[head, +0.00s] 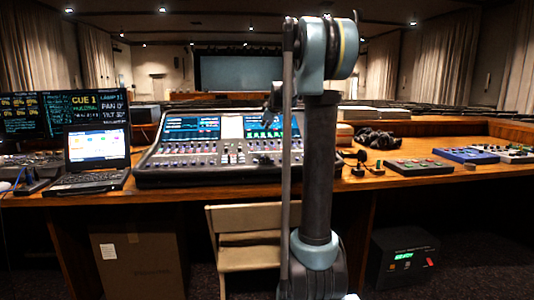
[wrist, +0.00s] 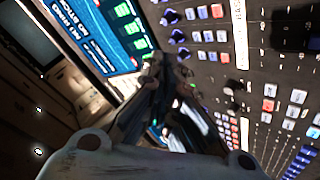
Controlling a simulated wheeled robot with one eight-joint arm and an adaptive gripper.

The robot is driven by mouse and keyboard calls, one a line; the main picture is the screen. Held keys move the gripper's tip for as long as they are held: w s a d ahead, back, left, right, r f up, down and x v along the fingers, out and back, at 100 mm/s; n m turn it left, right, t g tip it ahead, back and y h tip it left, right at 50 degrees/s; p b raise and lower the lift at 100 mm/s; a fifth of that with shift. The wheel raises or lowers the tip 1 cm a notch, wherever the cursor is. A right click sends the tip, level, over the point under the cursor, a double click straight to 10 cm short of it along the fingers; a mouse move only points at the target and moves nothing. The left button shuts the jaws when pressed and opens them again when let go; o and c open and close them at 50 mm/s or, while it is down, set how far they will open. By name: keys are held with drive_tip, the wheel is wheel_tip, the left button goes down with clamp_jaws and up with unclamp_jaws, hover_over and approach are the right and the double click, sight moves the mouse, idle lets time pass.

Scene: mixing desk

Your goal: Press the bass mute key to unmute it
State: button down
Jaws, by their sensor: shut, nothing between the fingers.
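The mixing desk (head: 190,178) stands on the wooden counter, its screens lit along the top and rows of keys, knobs and faders below. In the head view my gripper (head: 271,102) is partly hidden by my arm, in front of the desk's upper part. In the wrist view my gripper (wrist: 172,62) is shut and empty, its tips over the desk panel (wrist: 270,60) near a lit screen (wrist: 95,30). Red keys (wrist: 217,11) and pale keys show to the right of the tips. I cannot read which key is bass mute, nor tell whether the tips touch anything.
A laptop (head: 97,150) stands left of the desk. Headphones (head: 377,138) and a green-topped control box (head: 419,166) lie to the right. A wooden chair (head: 240,220) is in front of the counter, below the desk.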

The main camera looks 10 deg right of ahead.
drive_tip(key=shift+f, duration=0.1)
drive_tip(key=shift+w+f, duration=0.15)
drive_tip(key=shift+f, duration=1.3)
drive_tip(key=shift+w+f, duration=0.15)
drive_tip(key=shift+f, duration=1.25)
drive_tip(key=shift+w+f, duration=0.15)
drive_tip(key=shift+f, duration=1.3)
drive_tip(key=shift+f, duration=0.6)
drive_tip(key=shift+r, duration=0.7)
drive_tip(key=shift+s+r, duration=0.2)
drive_tip(key=shift+r, duration=1.05)
drive_tip(key=shift+s+r, duration=0.15)
drive_tip(key=shift+r, duration=1.1)
drive_tip(key=shift+s, duration=0.1)
